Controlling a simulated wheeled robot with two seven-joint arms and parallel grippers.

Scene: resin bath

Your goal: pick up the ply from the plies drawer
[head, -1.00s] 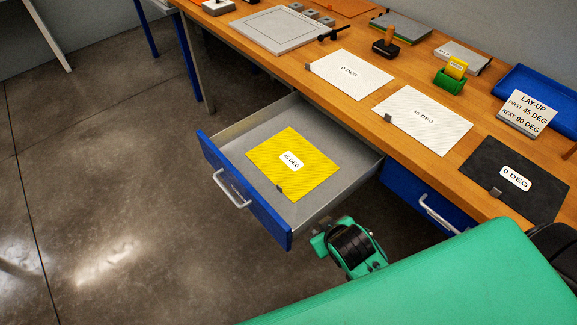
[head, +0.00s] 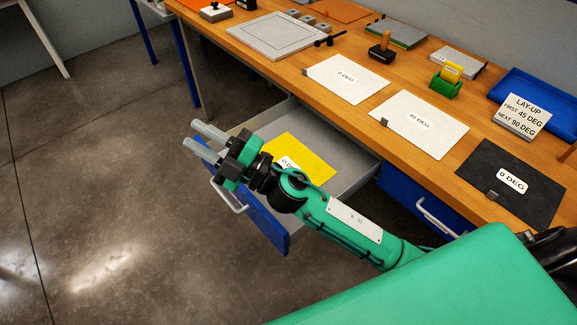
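The yellow ply (head: 305,158) lies flat in the open plies drawer (head: 268,228), which has a blue front and a grey inside. My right arm crosses over the drawer and hides the ply's near part and some of its white label. My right gripper (head: 191,134) is above the drawer's left end, past the ply, pointing left. Its two grey fingers are apart with nothing between them. It is not touching the ply. My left gripper is not in view.
The wooden bench above the drawer holds white sheets marked 0 DEG (head: 345,90) and 45 DEG (head: 440,135), a black 0 DEG sheet (head: 530,205), a lay-up sign (head: 522,115) and a blue tray (head: 565,105). The floor (head: 90,190) at left is clear.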

